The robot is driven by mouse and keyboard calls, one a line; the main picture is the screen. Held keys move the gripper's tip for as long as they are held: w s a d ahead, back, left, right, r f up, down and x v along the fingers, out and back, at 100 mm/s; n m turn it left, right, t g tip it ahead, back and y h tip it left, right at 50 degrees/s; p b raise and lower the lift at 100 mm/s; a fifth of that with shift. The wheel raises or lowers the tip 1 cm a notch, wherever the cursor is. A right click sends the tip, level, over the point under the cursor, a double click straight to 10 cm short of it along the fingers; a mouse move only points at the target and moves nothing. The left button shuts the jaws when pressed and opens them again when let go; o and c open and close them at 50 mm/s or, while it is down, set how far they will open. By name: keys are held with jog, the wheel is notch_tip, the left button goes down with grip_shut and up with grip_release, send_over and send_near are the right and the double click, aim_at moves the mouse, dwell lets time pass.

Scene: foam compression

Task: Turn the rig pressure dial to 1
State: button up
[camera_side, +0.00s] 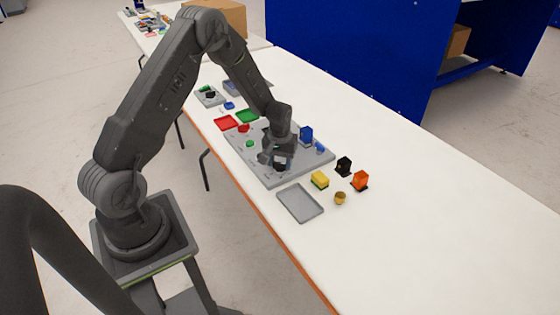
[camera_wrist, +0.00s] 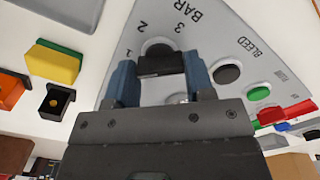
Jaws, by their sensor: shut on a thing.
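The grey rig panel (camera_side: 290,179) lies on the white table under my gripper (camera_side: 276,156). In the wrist view the panel (camera_wrist: 222,32) shows the word BAR with the numbers 1, 2 and 3 around the pressure dial. The dial is a black knob (camera_wrist: 160,65). My gripper (camera_wrist: 162,78) is shut on it, one blue-grey finger at each side. The knob's lower part is hidden by the gripper body. I cannot tell which number the dial's mark points to.
A dark button (camera_wrist: 227,73) by the word BLEED and a green button (camera_wrist: 258,93) sit right of the dial. A yellow-green block (camera_side: 320,180), orange connector (camera_side: 361,181), black connector (camera_side: 344,166), brass piece (camera_side: 340,198) and grey tray (camera_side: 300,203) lie nearby. The table's right side is clear.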

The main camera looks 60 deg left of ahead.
aim_at(280, 163)
jog(key=shift+m, duration=1.1)
jog(key=o, duration=0.9)
jog(key=shift+r, duration=0.15)
notch_tip(280, 163, up, 14)
jog(key=shift+f, duration=0.2)
